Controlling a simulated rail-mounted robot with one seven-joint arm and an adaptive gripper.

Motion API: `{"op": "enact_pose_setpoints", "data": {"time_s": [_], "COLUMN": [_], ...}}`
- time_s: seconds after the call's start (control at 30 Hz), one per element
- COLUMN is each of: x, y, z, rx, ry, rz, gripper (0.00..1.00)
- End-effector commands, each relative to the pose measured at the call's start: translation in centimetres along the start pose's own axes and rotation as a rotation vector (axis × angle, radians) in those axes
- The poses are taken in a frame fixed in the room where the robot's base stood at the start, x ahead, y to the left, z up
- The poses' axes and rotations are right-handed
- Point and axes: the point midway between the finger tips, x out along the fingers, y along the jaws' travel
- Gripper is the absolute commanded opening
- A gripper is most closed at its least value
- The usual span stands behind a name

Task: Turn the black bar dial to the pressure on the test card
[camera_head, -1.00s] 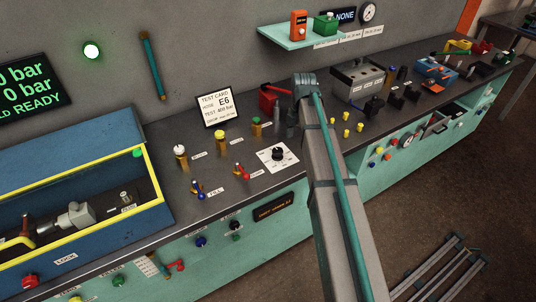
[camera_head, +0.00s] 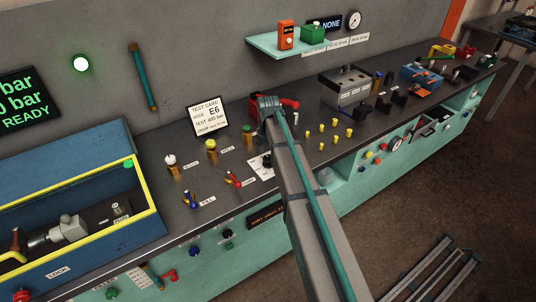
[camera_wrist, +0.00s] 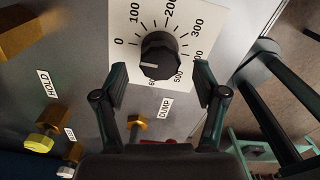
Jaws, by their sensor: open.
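The black dial (camera_wrist: 160,52) sits on a white plate with a printed scale from 0 past 300. Its white mark points to the lower left in the wrist view, a little below the 0; the lower numbers are partly hidden. My gripper (camera_wrist: 161,84) is open, its two fingers apart on either side below the dial, with nothing between them that I can see it grip. In the head view the dial (camera_head: 267,161) is partly hidden by my arm. The test card (camera_head: 209,116) stands behind it and reads E6, TEST 400 bar.
Yellow- and white-topped valves (camera_head: 211,150) and blue and red levers (camera_head: 232,180) stand left of the dial. The DUMP (camera_wrist: 165,107) and HOLD (camera_wrist: 47,84) labels show near the fingers. A red jug (camera_head: 288,103) is behind my arm.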

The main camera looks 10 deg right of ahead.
Motion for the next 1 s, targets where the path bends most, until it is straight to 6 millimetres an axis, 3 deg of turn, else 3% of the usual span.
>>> {"op": "enact_pose_setpoints", "data": {"time_s": [0.2,0.5,0.87,1.0], "x": [1.4,1.6,1.5,1.5], "y": [0.0,0.0,0.0,0.0], "z": [0.0,0.0,0.0,0.0], "rx": [0.0,0.0,0.0,0.003], "ry": [0.0,0.0,0.0,0.0], "rz": [0.0,0.0,0.0,0.0], "gripper": [0.71,0.71,0.13,0.11]}}
